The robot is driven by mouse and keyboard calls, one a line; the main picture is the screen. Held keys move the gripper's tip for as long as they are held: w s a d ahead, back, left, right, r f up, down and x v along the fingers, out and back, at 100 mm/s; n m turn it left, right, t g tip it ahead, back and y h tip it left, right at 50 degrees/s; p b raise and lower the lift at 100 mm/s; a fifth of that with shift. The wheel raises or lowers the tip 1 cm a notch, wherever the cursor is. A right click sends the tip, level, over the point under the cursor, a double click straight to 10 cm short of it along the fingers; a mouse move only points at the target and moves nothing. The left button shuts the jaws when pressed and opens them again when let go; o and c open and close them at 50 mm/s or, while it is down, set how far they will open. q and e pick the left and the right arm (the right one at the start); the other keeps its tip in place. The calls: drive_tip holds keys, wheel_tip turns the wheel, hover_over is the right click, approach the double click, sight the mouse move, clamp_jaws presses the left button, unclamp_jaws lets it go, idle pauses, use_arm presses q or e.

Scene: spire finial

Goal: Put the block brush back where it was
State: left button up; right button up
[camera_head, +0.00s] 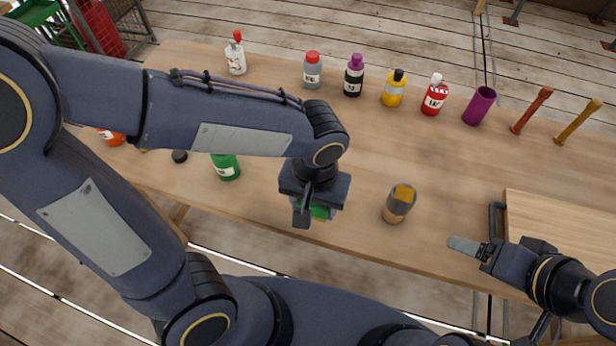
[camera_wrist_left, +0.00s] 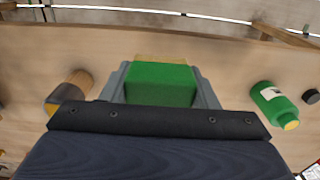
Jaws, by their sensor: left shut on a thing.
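The block brush (camera_wrist_left: 160,84) is a green block with a tan strip along its far edge. My left gripper (camera_head: 312,212) is shut on it, with a grey finger on each side in the left wrist view. In the head view the brush (camera_head: 321,211) is mostly hidden under the gripper, near the table's front edge. I cannot tell whether it touches the table. My right gripper (camera_head: 466,246) is at the right, over the table's front edge and apart from the brush. Its fingers show side-on, so their opening is unclear.
A grey and wooden round object (camera_head: 400,203) stands right of the left gripper. A green bottle (camera_head: 226,167) and a black cap (camera_head: 180,156) are to its left. Several bottles, a purple cup (camera_head: 480,106) and two upright sticks line the back. The middle of the table is clear.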

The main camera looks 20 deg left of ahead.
use_arm(q)
drive_tip(key=w+a+f, duration=0.1)
drive_tip(key=w+f, duration=0.1)
drive_tip(key=w, duration=0.1)
drive_tip(key=w+a+f+p, duration=0.1)
drive_tip(key=w+f, duration=0.2)
drive_tip(key=w, duration=0.1)
drive_tip(key=w+a+f, duration=0.1)
drive_tip(key=w+f, duration=0.2)
drive_tip(key=shift+w+a+f, duration=0.2)
drive_tip(key=shift+w+a, duration=0.05)
drive_tip(key=shift+w, duration=0.05)
drive_tip(key=shift+w+f, duration=0.2)
drive_tip(key=shift+f, duration=1.55)
drive_tip(key=shift+f, duration=0.2)
drive_tip(key=o, duration=0.9)
drive_tip(key=shift+r, duration=0.1)
